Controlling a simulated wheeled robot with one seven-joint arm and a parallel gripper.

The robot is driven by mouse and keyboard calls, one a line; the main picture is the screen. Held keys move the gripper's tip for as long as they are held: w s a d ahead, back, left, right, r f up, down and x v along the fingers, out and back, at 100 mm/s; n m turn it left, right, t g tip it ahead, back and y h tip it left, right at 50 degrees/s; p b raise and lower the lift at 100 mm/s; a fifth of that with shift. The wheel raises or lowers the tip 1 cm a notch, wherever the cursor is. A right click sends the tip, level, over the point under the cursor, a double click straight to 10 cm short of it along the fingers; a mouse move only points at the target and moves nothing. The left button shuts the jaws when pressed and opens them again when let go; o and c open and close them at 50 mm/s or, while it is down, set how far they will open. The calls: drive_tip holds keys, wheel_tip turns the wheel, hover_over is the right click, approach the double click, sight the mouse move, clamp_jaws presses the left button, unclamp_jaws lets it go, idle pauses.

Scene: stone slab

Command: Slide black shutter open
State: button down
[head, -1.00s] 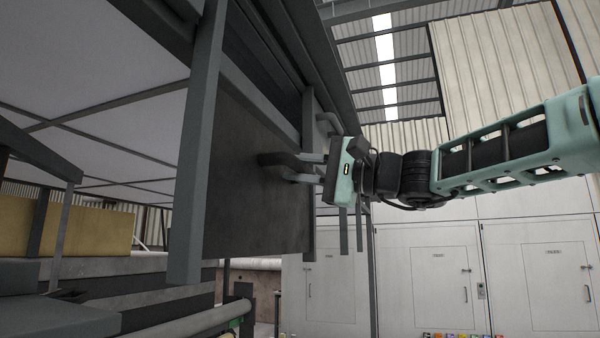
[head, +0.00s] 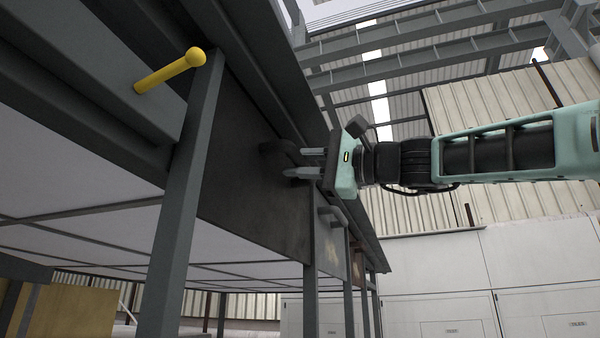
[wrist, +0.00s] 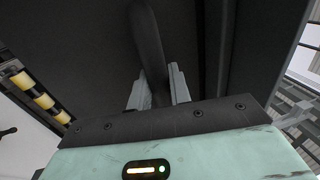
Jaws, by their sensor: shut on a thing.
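The black shutter (head: 245,185) is a dark flat panel between grey posts, left of centre in the head view. Its dark handle (head: 272,147) sticks out near the panel's right side. My gripper (head: 289,161) reaches in from the right, with its two grey fingers at the handle. In the wrist view the handle (wrist: 147,40) runs down between the two fingers (wrist: 158,90), against the dark panel. The fingers are shut on the handle. The exact contact of the fingertips is partly hidden by the handle.
A yellow round-ended rod (head: 172,70) sticks out at the upper left. A grey post (head: 182,220) stands left of the shutter. Other panels with handles (head: 332,213) continue behind it to the right. White cabinets (head: 440,275) stand at the back. Open air lies below my arm.

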drive_tip(key=shift+d+r, duration=0.1)
drive_tip(key=shift+r, duration=0.25)
drive_tip(key=shift+r, duration=0.1)
drive_tip(key=c, duration=1.3)
unclamp_jaws()
drive_tip(key=shift+c, duration=0.2)
drive_tip(key=shift+f, duration=0.2)
drive_tip(key=shift+s+d+f+b, duration=0.15)
drive_tip(key=shift+d+f+b, duration=0.15)
drive_tip(key=shift+d+b, duration=0.15)
drive_tip(key=b+v, duration=0.8)
drive_tip(key=v, duration=0.8)
drive_tip(key=shift+d+r+b, duration=0.2)
drive_tip(key=shift+r+b, duration=0.05)
drive_tip(key=shift+b, duration=0.15)
